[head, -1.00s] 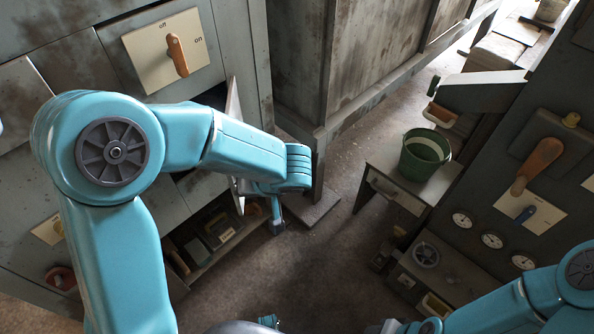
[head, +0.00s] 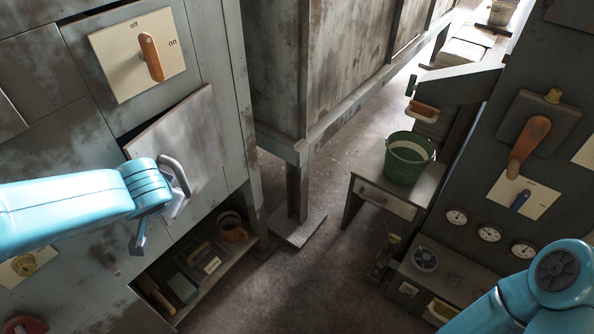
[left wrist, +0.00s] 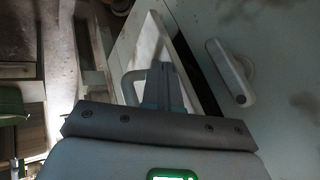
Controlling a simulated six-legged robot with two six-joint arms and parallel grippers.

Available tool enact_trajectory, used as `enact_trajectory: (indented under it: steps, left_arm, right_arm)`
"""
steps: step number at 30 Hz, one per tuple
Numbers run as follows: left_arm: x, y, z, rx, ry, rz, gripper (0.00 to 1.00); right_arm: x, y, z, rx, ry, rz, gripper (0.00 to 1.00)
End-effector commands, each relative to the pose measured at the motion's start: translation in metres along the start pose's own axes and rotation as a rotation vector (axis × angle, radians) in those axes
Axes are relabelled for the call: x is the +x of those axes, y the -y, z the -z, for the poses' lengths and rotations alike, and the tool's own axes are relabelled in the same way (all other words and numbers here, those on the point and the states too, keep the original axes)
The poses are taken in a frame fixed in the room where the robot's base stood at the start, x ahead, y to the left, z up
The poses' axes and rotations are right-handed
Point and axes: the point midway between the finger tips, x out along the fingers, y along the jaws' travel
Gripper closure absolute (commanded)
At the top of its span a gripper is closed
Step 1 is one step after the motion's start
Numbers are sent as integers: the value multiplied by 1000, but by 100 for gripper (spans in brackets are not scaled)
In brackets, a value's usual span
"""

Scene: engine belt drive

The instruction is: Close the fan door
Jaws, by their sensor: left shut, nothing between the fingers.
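The fan door (head: 195,135) is a pale grey panel on the left cabinet. It stands slightly ajar, with a dark gap along its top edge. Its grey loop handle (head: 178,168) is on its lower left part. My left gripper (head: 178,204) is at the door's lower left, close by the handle; its fingers are partly hidden by its own wrist. In the left wrist view my left gripper (left wrist: 162,86) is shut and empty, with the handle (left wrist: 130,84) beside it and the door (left wrist: 153,45) beyond. I cannot tell whether they touch. My right gripper is out of view.
An off/on switch plate (head: 110,75) with an orange lever is above the door. An open shelf (head: 215,275) with several items is below. A green bucket (head: 405,165) stands on a small table (head: 430,185) to the right. The floor between is clear.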

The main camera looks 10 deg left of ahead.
Motion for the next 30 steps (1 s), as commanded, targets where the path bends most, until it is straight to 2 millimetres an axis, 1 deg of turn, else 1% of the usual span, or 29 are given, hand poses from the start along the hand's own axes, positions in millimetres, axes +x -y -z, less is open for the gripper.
enact_trajectory:
  steps: [3, 9, 17, 30]
  left_arm:
    - [5, 9, -1, -1, 0, 1, 100]
    - [8, 17, -2, -2, 1, 1, 100]
    - [9, 20, -3, 0, 1, 0, 100]
    - [10, 18, -2, 0, 2, 0, 100]
  right_arm:
    - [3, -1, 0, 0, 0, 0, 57]
    - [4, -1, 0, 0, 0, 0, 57]
    - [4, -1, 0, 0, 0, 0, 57]
    - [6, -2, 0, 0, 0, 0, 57]
